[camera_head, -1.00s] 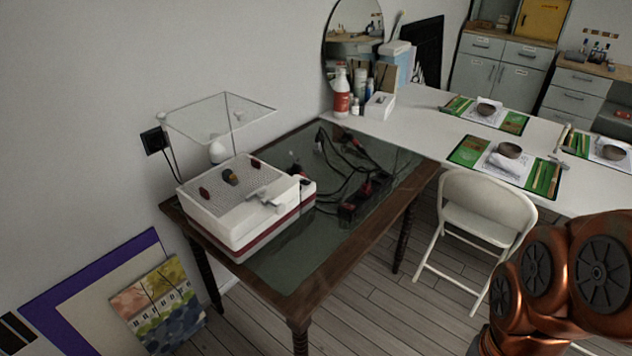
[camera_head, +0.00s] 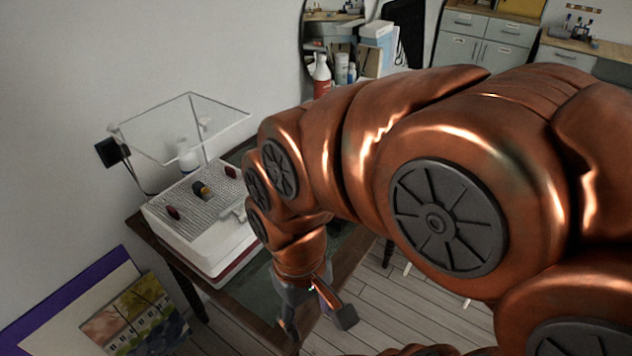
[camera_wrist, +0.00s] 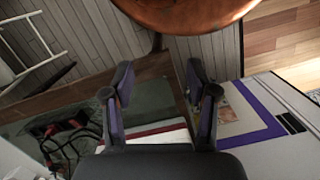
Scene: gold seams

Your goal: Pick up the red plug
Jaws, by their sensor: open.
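The red plug (camera_wrist: 50,130) appears small and dark at the lower left of the wrist view, among black cables on the dark tabletop. Another red patch lies just right of it, and I cannot tell the plugs apart clearly. In the head view my arm hides this part of the table. My gripper (camera_head: 316,322) points down near the table's front edge. In the wrist view my gripper (camera_wrist: 158,76) is open, with nothing between its fingers, and the plug is well to the left of them.
The white box-shaped machine (camera_head: 195,236) with a grille top stands on the wood-framed table (camera_head: 247,318). A clear shield (camera_head: 180,128) rises above it. A white folding chair (camera_wrist: 30,62) is at the upper left of the wrist view. Framed art leans on the wall.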

